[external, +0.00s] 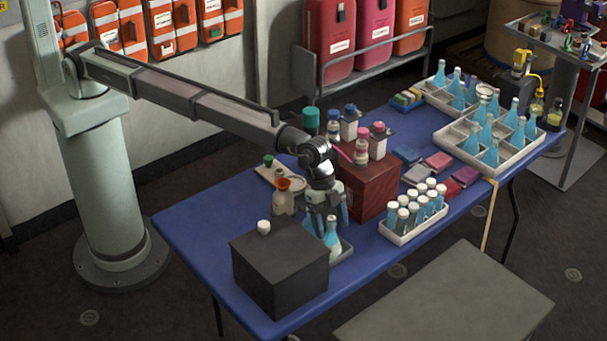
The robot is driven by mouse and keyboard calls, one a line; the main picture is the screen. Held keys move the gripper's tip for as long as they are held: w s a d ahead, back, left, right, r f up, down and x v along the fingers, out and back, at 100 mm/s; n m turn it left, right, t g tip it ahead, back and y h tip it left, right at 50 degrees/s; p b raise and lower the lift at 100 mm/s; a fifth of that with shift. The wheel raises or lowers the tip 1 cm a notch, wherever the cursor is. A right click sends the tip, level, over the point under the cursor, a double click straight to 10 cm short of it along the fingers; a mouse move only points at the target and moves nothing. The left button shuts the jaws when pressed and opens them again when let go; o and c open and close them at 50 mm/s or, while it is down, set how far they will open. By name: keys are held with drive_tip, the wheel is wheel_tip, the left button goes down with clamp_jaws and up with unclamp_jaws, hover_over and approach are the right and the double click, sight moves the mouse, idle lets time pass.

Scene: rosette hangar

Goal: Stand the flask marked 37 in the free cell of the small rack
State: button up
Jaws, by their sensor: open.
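My gripper (325,222) points down at the near side of the blue table, its fingers open. A flask with blue liquid (332,240) stands in a shallow tray (344,252) right at the fingertips; I cannot tell whether the fingers are around it or beside it. No number on any flask is legible, so I cannot tell which is 37. Two white racks with cells stand at the far right end: a larger one (536,149) and a smaller one (432,99) behind it. Both hold similar blue flasks. Some cells of the larger rack look empty; the smaller rack's cells are partly hidden.
A black box (280,278) stands left of the gripper, and a dark red box (372,190) with bottles on top stands behind it. A white tray (408,238) of white-capped bottles is to the right. An orange-topped bottle (284,198) is close behind the black box.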

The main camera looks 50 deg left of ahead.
drive_tip(key=v, duration=0.9)
idle(0.3)
